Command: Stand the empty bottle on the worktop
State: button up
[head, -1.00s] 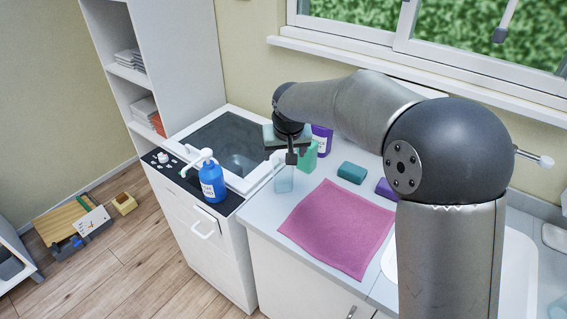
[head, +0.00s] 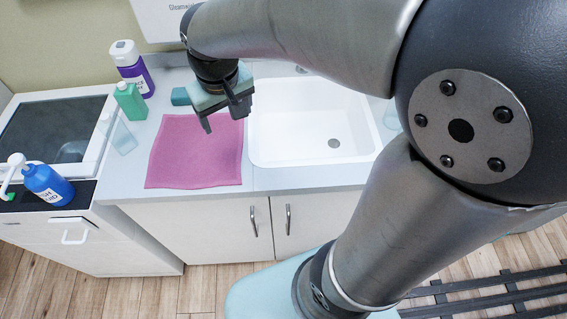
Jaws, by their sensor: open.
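A clear, see-through bottle (head: 122,138) stands on the pale worktop (head: 125,178), left of the pink cloth. It looks empty, and its outline is faint. My gripper (head: 223,118) is open with nothing between its fingers. It hangs over the right part of the pink cloth (head: 190,165), to the right of the clear bottle and apart from it. Behind the clear bottle stand a green bottle (head: 131,103) and a purple bottle with a white cap (head: 138,75).
A teal block (head: 180,96) lies behind the cloth. A white sink (head: 310,150) is at the right. My arm covers much of the right side.

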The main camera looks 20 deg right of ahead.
jog(key=s+d+f+m, duration=0.1)
jog(key=s+d+f, duration=0.1)
jog(key=s+d, duration=0.2)
jog(key=s+d+f+m+g, duration=0.1)
jog(key=s+d, duration=0.3)
jog(key=s, duration=0.6)
jog(key=shift+s+f+g, duration=0.15)
jog(key=shift+f+g, duration=0.15)
jog(key=shift+f, duration=0.55)
